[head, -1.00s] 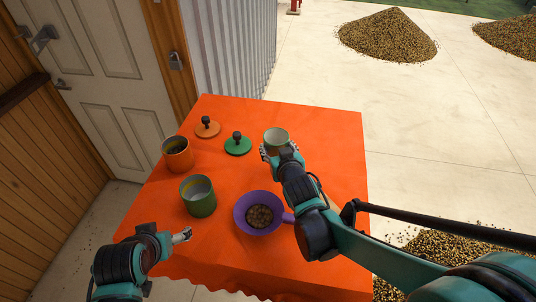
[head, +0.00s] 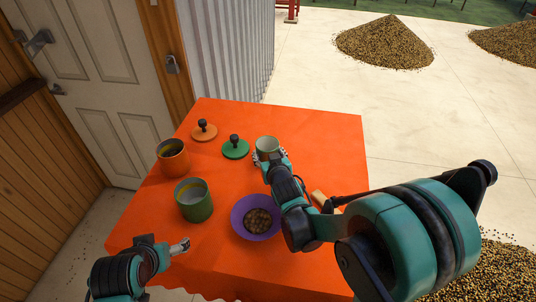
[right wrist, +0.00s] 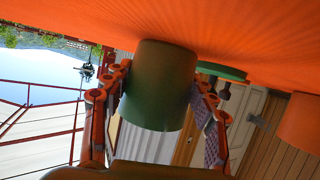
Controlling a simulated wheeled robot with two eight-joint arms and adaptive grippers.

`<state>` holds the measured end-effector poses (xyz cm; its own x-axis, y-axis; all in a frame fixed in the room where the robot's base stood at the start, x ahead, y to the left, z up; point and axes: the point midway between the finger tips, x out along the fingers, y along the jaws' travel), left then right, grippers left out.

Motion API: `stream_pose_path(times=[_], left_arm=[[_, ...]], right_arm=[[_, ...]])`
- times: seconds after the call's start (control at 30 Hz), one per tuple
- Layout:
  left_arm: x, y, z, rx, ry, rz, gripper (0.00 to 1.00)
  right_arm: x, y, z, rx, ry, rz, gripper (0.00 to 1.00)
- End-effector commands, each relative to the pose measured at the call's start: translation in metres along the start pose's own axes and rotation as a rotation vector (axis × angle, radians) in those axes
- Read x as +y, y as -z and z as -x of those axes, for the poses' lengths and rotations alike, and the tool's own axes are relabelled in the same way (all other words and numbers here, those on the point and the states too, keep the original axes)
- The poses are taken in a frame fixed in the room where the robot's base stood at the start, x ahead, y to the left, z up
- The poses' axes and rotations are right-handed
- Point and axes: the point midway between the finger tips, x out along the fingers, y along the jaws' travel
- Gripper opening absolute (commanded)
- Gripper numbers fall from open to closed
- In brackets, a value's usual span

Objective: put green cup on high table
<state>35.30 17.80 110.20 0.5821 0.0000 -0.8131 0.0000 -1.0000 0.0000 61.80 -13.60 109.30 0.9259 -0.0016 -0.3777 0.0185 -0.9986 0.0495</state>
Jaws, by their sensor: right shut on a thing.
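The green cup (head: 268,145), pale inside, is at the back middle of the orange-covered table (head: 330,135). My right gripper (head: 268,158) is shut on it, with a finger on each side. In the right wrist view, where the picture is upside down, the green cup (right wrist: 160,85) sits between the fingers (right wrist: 158,110), its base at or close to the orange cloth. I cannot tell whether it touches the cloth. My left gripper (head: 180,246) is at the front left of the table, apart from the cups; its opening is unclear.
A second green container (head: 194,203) and an orange one (head: 173,158) stand on the left. An orange lid (head: 204,131) and a green lid (head: 235,149) lie behind. A purple bowl (head: 240,217) of beans is in front. The back right cloth is clear.

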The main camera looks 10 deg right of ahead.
Motion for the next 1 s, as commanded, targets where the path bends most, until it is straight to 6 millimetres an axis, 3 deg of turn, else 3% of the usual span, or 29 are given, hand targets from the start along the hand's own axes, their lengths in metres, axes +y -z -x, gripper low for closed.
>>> stream_pose_path(times=[0.1,0.13,0.2,0.6,1.0], left_arm=[[0.000,-0.003,-0.004,0.000,0.000,0.000,0.78],[0.000,-0.003,-0.004,0.000,0.000,0.000,0.78],[0.000,-0.002,-0.003,0.000,0.000,0.000,0.78],[0.000,0.002,0.002,0.000,0.000,0.000,0.78],[0.000,0.009,0.013,0.000,0.000,0.000,0.78]], right_arm=[[0.000,-0.004,-0.002,0.000,0.000,0.000,0.21],[0.000,-0.004,-0.002,0.000,0.000,0.000,0.60],[0.000,-0.003,-0.001,0.000,0.000,0.000,0.78],[0.000,0.003,0.001,0.000,0.000,0.000,0.78],[0.000,0.002,0.066,-0.001,0.001,0.001,0.78]])
